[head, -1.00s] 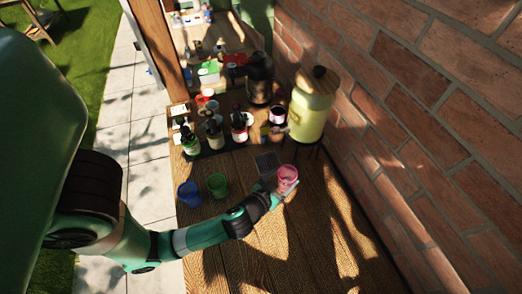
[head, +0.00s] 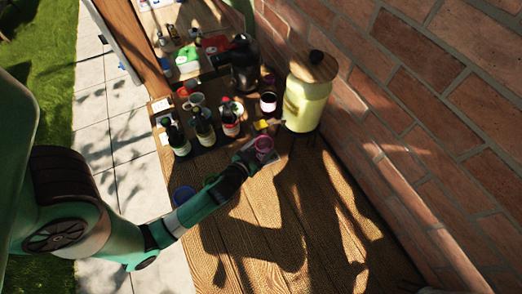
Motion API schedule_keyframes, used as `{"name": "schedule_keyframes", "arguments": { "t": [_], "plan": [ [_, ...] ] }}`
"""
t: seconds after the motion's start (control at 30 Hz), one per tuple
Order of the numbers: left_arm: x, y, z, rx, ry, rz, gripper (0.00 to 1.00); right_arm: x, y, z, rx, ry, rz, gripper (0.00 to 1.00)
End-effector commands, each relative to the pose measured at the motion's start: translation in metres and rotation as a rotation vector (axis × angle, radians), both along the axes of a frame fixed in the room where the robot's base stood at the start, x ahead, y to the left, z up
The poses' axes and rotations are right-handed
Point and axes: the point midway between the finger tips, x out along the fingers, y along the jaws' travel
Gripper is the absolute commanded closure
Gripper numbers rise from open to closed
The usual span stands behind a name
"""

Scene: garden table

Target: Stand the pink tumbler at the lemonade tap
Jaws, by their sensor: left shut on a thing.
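The pink tumbler (head: 264,144) is held by my left gripper (head: 257,154), which is shut on it, in front of and a little left of the lemonade dispenser (head: 306,100). The dispenser is a pale yellow jar with a wooden lid and a dark knob, on a dark stand against the brick wall. A small yellow piece and a light tap-like part (head: 272,123) show low on its left side, just beyond the tumbler. I cannot tell whether the tumbler touches the table. My right gripper is not in view.
A blue tumbler (head: 183,194) and a green tumbler (head: 211,181) stand behind my left arm, partly hidden. Several dark bottles (head: 203,128) stand on a dark tray at left. The near wooden tabletop (head: 330,225) is clear.

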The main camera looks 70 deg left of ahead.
Motion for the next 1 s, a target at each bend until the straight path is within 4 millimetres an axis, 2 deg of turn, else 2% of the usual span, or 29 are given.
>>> {"name": "schedule_keyframes", "arguments": {
  "t": [0.27,0.3,0.4,0.73,0.87,1.0],
  "plan": [
    [0.000,0.000,-0.002,-0.001,-0.001,0.000,0.76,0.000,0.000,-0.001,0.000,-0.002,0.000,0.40],
    [0.000,0.000,-0.002,0.000,0.000,0.000,0.19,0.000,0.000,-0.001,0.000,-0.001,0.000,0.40],
    [0.000,0.000,-0.001,-0.001,0.001,0.000,0.01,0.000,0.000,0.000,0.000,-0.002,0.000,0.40],
    [-0.001,-0.001,0.005,-0.001,0.001,0.000,0.00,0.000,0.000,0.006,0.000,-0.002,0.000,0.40],
    [-0.016,-0.015,0.010,-0.001,0.002,-0.003,0.00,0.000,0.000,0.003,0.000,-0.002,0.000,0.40],
    [-0.041,-0.037,0.023,-0.001,0.002,-0.008,0.00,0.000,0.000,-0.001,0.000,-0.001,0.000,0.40]
  ]
}}
